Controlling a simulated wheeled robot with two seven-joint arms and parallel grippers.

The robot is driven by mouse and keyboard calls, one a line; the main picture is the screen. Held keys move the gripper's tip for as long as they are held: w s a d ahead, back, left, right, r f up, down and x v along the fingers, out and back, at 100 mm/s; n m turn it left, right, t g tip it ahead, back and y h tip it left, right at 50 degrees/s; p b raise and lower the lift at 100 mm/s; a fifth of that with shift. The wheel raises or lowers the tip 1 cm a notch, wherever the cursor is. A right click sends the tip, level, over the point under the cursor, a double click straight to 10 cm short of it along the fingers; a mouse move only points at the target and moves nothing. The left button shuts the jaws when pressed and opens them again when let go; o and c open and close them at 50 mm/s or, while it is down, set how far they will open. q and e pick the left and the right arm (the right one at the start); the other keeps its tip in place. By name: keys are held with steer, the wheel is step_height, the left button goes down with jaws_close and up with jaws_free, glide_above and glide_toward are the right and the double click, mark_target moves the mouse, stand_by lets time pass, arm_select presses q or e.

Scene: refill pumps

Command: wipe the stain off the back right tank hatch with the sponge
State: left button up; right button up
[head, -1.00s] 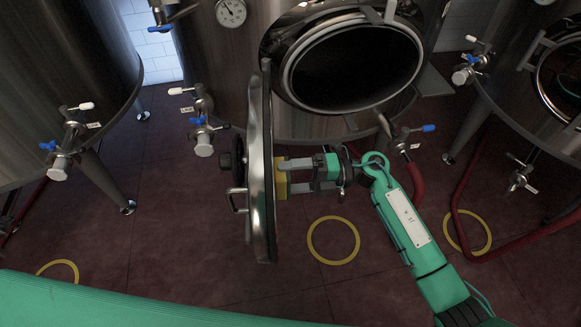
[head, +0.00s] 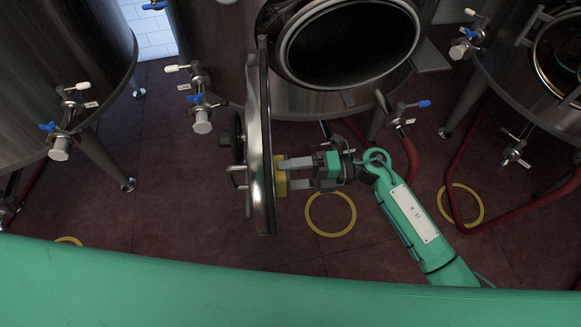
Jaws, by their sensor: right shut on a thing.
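The tank hatch (head: 259,150) is a round metal door, swung open and seen nearly edge-on at the middle of the head view. Its inner face is turned to the right. My right gripper (head: 285,174) is shut on the yellow sponge (head: 280,176). The sponge is against or very close to the hatch's inner face. The stain cannot be made out, as that face is seen too steeply. My left gripper is not in view.
The open tank mouth (head: 345,45) is above and right of the hatch. Valves (head: 203,118) and (head: 396,112) stick out from the tank below it. Red hoses (head: 470,216) and yellow floor rings (head: 330,214) lie to the right. Tanks stand at left and right.

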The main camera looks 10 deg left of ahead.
steer(key=shift+w+a+r+b, duration=1.15)
steer(key=shift+w+b, duration=1.6)
steer(key=shift+w, duration=2.95)
steer(key=s+d+p, duration=0.2)
steer(key=s+p, duration=0.3)
steer(key=s, duration=0.6)
steer(key=shift+s, duration=0.2)
